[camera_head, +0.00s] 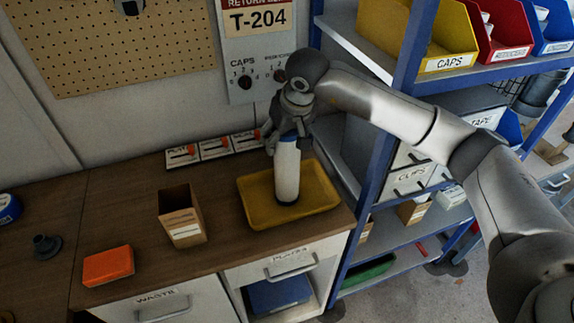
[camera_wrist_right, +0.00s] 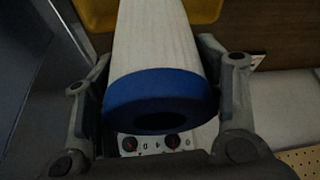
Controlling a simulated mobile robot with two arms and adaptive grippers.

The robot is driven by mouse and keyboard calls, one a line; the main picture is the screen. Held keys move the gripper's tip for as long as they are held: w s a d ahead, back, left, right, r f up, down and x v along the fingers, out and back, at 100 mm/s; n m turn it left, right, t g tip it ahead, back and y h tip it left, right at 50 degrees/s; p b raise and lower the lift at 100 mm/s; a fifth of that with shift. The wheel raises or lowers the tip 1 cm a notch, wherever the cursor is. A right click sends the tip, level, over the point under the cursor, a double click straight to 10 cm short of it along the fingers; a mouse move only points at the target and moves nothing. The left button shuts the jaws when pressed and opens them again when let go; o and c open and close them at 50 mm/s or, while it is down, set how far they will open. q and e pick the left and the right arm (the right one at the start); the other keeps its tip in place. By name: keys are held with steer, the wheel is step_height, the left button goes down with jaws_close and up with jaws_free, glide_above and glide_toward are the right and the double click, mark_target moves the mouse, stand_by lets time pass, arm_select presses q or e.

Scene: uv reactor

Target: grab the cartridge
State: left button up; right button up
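The cartridge (camera_head: 286,170) is a white cylinder with a blue band near its top and a dark lower end. It stands roughly upright in the yellow tray (camera_head: 252,210) on the wooden bench. My right gripper (camera_head: 287,131) is over its upper end, pointing down, with one finger on each side. In the right wrist view the cartridge (camera_wrist_right: 155,45) lies between the fingers (camera_wrist_right: 154,50), its blue ring end (camera_wrist_right: 160,88) towards the camera. The fingertips are close to its sides; whether they press on it cannot be told. My left gripper is not in view.
A cardboard box (camera_head: 182,216) and an orange block (camera_head: 108,266) stand left of the tray. A blue shelf rack (camera_head: 384,125) with bins stands close at the right. The bench's front left is mostly clear.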

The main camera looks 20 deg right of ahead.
steer(key=c, duration=0.9)
steer(key=shift+c, duration=0.2)
steer(key=shift+r, duration=0.15)
